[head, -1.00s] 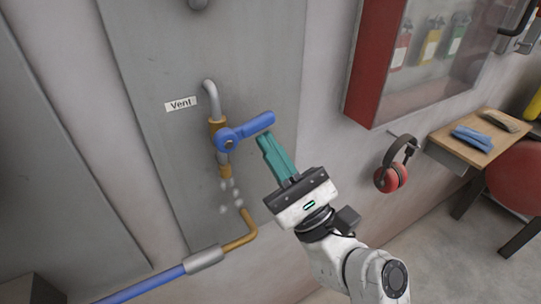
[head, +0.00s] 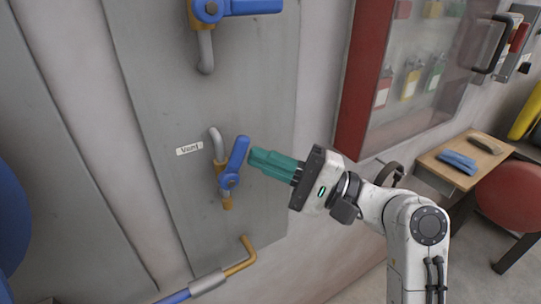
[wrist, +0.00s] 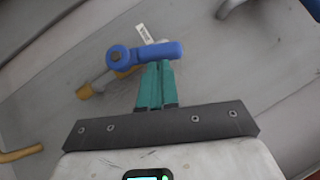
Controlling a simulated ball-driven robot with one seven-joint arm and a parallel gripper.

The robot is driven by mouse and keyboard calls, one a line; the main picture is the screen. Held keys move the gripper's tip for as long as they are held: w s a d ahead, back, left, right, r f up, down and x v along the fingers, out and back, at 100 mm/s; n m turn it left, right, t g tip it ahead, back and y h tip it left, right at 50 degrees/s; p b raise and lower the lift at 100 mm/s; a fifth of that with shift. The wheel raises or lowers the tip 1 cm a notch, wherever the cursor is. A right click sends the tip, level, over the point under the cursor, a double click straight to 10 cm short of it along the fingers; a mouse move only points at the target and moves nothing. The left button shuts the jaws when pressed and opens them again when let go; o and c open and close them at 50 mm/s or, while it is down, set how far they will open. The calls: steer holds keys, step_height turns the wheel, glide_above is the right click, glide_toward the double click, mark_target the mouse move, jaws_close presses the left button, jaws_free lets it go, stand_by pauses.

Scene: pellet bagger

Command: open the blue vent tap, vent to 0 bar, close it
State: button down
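The vent tap has a blue lever handle (head: 237,157) on a short grey and brass pipe, mounted on the grey panel. The handle points up and slightly right, roughly along the pipe. A small white label (head: 189,149) is left of it; its writing is hard to read now. No puffs show below the brass outlet (head: 227,203). My gripper (head: 251,158) has its teal fingers together, with nothing between them. The tips are right beside the handle's right side; I cannot tell if they touch. In the wrist view the handle (wrist: 160,51) lies just beyond the fingertips.
Another blue-handled tap (head: 250,7) is on the panel above. A brass elbow (head: 242,258) with a blue hose is below. To the right are a red-framed cabinet (head: 357,105), a small wooden table (head: 455,168) with gloves, and headphones (head: 390,172) partly behind my arm.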

steer(key=shift+s+a+r+n+g+h+p, duration=0.15)
steer(key=shift+a+r+n+g+h+p, duration=0.15)
steer(key=shift+n+h+p, duration=0.3)
steer(key=shift+s+a+r+n+g+h+p, duration=0.2)
steer(key=shift+r+n+h+p, duration=0.25)
steer(key=shift+n+p, duration=0.25)
steer(key=shift+s+a+r+n+g+h+p, duration=0.2)
steer(key=shift+r+n+h+p, duration=0.2)
steer(key=shift+n+p, duration=0.3)
steer(key=shift+f, duration=0.1)
steer(key=shift+w, duration=0.15)
